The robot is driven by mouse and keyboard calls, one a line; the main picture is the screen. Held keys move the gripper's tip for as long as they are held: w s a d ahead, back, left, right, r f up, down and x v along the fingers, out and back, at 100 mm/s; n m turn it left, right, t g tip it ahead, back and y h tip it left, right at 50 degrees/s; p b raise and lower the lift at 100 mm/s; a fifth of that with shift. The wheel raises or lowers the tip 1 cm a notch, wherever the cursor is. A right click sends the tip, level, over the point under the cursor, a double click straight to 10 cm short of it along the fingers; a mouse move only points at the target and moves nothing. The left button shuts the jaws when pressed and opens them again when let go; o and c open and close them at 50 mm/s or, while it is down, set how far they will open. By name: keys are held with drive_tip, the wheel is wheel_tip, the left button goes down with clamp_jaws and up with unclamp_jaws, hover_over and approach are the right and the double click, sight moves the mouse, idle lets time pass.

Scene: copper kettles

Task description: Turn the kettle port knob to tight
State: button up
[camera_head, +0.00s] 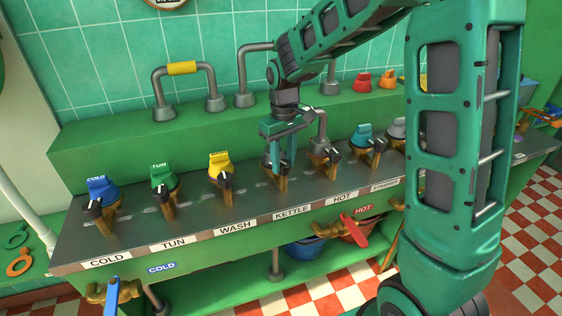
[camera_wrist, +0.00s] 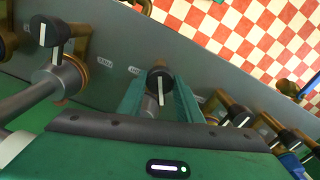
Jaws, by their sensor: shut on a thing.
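The kettle port knob (camera_wrist: 160,79) is black with a white pointer line. In the wrist view it sits between the two teal fingers of my gripper (camera_wrist: 159,92), with the line running nearly straight up and down the picture. In the head view my gripper (camera_head: 281,165) reaches down onto the port behind the KETTLE label (camera_head: 293,210), and the fingers hide much of the knob. My gripper is shut on the knob. The small marks printed on the grey plate beside the knob are too small to read.
Similar knobs stand on either side, with the yellow wash port (camera_head: 219,163) to the left and the hot port knob (camera_head: 326,157) close to the right. Grey pipes (camera_head: 244,75) rise behind. A red valve handle (camera_head: 354,229) hangs below the front edge.

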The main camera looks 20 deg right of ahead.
sight(284, 162)
drive_tip(key=m, duration=0.5)
drive_tip(key=shift+m, duration=0.4)
idle(0.3)
drive_tip(key=o, duration=1)
drive_tip(key=shift+o, duration=0.2)
drive_tip(key=shift+r, duration=0.15)
wheel_tip(284, 162, up, 10)
drive_tip(key=shift+r, duration=0.25)
